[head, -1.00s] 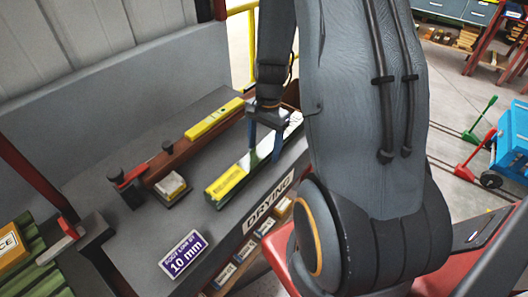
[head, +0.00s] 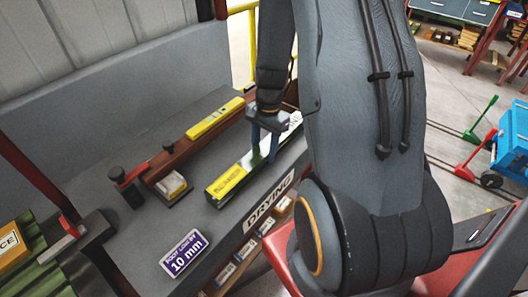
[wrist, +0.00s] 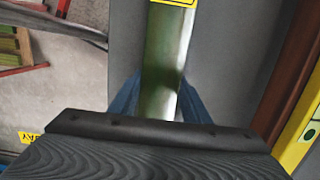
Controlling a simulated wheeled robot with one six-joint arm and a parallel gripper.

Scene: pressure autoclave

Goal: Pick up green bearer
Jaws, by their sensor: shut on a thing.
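The green bearer (head: 248,161) is a long bar with a yellow label on its near end. It lies along the front edge of the grey bench, and I see no clear gap under it. My gripper (head: 264,149) points down with its blue fingers on either side of the bar, shut on it near its middle. In the wrist view the shiny green bearer (wrist: 165,50) runs between the fingers of my gripper (wrist: 160,100).
Behind the bearer a brown beam (head: 185,150) carries a yellow spirit level (head: 215,117). A small labelled block (head: 172,185) sits near it. A "10 mm" sign (head: 184,254) and a "DRYING" sign (head: 268,201) are at the bench front. Green bars (head: 45,262) lie at lower left.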

